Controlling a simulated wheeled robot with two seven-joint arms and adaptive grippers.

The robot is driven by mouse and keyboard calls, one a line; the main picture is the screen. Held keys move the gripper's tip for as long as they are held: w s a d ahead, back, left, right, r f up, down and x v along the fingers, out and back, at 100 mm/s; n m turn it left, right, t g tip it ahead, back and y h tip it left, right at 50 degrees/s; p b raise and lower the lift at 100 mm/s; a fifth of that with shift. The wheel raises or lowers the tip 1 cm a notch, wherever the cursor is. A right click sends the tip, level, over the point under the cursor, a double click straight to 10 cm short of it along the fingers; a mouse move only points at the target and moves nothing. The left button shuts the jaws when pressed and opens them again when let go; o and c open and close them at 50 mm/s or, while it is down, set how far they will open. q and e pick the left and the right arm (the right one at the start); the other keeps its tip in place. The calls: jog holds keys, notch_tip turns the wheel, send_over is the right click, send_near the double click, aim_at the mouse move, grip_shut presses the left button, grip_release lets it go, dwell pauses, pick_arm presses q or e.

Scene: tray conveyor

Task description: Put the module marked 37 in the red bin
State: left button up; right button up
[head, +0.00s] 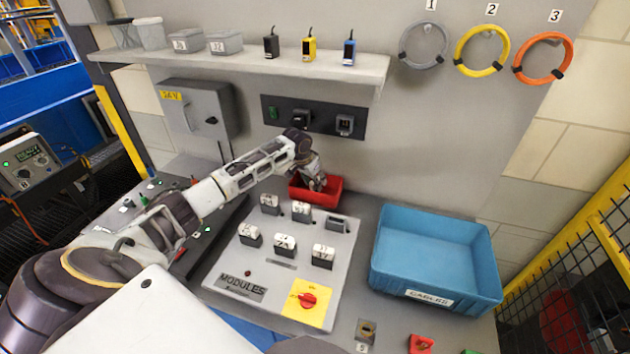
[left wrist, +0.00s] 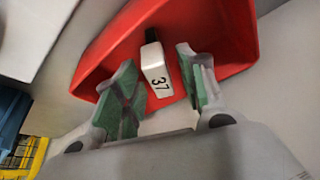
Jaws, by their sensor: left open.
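The module marked 37 (left wrist: 156,72) is a white block with a black end. In the left wrist view it is inside the red bin (left wrist: 225,35), between the fingertips with a gap on either side. My left gripper (left wrist: 157,62) is open, with green-padded fingers reaching into the bin. In the head view the red bin (head: 332,192) sits behind the modules panel against the wall, with my left gripper (head: 317,182) over it. The gripper hides module 37 there. My right gripper is not in view.
The modules panel (head: 240,262) holds several white modules, a dark empty-looking slot (head: 338,223) and a red knob (head: 307,300). A blue cables bin (head: 435,225) stands to the right. A shelf (head: 240,62) with small boxes hangs above. A yellow-framed mesh fence is at far right.

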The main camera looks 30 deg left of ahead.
pick_arm(q)
jog(key=shift+r, duration=0.1)
jog(key=b+v, duration=0.1)
jog(key=v, duration=0.6)
jog(key=shift+r, duration=0.2)
jog(key=shift+s, duration=0.1)
jog(key=shift+a, duration=0.1)
dwell(0.6)
